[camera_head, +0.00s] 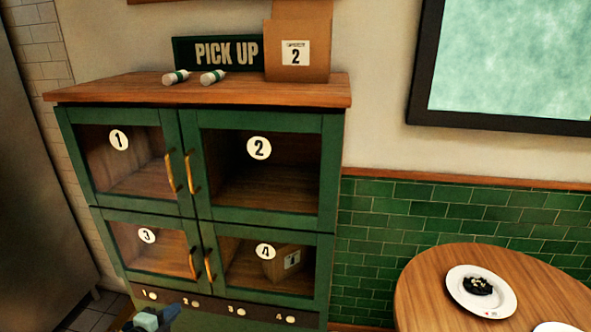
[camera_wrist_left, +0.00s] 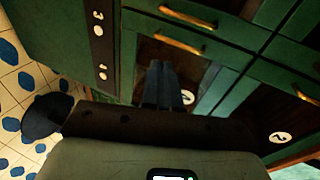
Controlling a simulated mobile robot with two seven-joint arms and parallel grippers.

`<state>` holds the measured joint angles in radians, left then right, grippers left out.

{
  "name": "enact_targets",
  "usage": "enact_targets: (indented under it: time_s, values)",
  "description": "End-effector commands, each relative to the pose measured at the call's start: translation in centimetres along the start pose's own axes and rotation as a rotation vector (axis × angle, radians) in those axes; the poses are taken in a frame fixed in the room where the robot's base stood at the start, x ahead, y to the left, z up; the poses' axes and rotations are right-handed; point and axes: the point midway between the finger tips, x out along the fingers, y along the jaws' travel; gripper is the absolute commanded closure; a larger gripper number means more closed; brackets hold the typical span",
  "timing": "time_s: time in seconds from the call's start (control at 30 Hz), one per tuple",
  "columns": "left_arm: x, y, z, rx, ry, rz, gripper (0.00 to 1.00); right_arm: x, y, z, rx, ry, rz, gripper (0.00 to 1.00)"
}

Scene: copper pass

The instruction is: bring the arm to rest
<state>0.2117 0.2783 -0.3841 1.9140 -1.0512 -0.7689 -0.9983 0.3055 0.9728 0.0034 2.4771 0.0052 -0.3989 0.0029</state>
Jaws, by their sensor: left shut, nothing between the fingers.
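My left gripper (camera_head: 152,319) shows at the bottom edge of the head view, low in front of the green cabinet (camera_head: 190,205). Its dark fingers also show in the left wrist view (camera_wrist_left: 161,72), close together with nothing between them. The fingers appear before the cabinet's glass doors and brass handles; I cannot tell the exact gap. Most of my left arm is outside the head view. My right gripper is in neither view.
The cabinet's four numbered doors look shut; a paper bag (camera_head: 284,264) is behind door 4. On top are a bag (camera_head: 298,50) marked 2, a PICK UP sign (camera_head: 226,52) and two small white-and-green cylinders (camera_head: 213,77). A round table (camera_head: 425,290) with a plate (camera_head: 462,295) stands right.

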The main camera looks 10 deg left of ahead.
Motion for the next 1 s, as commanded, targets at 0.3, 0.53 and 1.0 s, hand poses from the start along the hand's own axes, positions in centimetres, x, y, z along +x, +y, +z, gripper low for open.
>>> enact_targets:
  time_s: [0.3,0.53,1.0]
  values:
    - [0.3,18.1,-8.8,-0.857,-0.183,0.400,1.00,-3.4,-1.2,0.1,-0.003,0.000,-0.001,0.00]
    - [-7.5,30.4,-18.4,-1.449,-0.554,0.758,1.00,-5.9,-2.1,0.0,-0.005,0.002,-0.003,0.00]
    - [-20.2,36.4,-28.5,-1.853,-1.153,1.060,1.00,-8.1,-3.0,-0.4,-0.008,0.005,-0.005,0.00]
